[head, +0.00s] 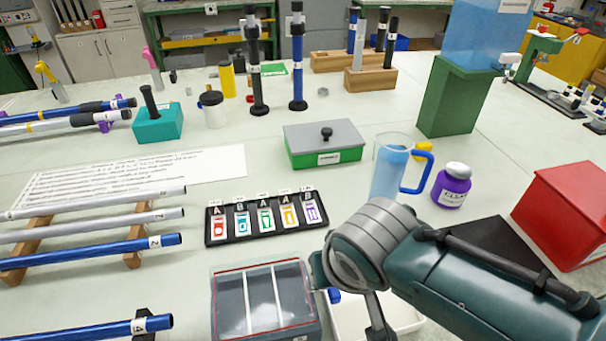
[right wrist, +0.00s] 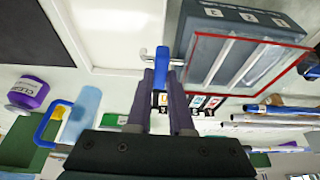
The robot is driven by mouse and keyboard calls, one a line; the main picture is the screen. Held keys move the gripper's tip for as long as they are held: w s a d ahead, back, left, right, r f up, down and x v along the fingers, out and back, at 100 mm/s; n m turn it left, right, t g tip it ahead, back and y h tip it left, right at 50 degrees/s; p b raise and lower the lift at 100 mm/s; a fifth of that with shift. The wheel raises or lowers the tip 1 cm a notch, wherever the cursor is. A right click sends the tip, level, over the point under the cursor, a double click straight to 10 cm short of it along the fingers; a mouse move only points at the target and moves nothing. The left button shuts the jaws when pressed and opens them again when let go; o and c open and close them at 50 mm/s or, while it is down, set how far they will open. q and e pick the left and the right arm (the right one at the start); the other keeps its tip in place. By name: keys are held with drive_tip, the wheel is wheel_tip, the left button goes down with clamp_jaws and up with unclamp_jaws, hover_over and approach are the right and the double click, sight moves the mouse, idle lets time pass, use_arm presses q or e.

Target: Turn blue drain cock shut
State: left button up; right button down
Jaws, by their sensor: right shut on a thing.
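The blue drain cock (right wrist: 163,57) shows in the right wrist view as a blue lever with a pale metal piece crossing it, at the edge of a white tray (right wrist: 128,32). A small blue part (head: 334,296) shows beside my right wrist in the head view. My right gripper (right wrist: 163,75) is shut on the blue lever, its two dark fingers on either side. Part of the lever is hidden between the fingers. I cannot tell from the picture how far the cock is turned. My left gripper is not in view.
A clear-lidded compartment box (head: 265,300) stands close left of my right wrist. A blue-handled jug (head: 390,165), a purple jar (head: 452,187) and a red box (head: 567,215) stand beyond and right of my arm. A black label rack (head: 265,235) lies behind the box.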

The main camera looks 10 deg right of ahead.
drive_tip(key=c, duration=0.8)
unclamp_jaws()
drive_tip(key=shift+r, duration=0.1)
drive_tip(key=shift+s+r+p, duration=0.15)
drive_tip(key=shift+r+p, duration=0.2)
drive_tip(key=shift+p, duration=0.05)
drive_tip(key=p+v, duration=0.4)
drive_tip(key=v, duration=0.5)
drive_tip(key=shift+s, duration=0.1)
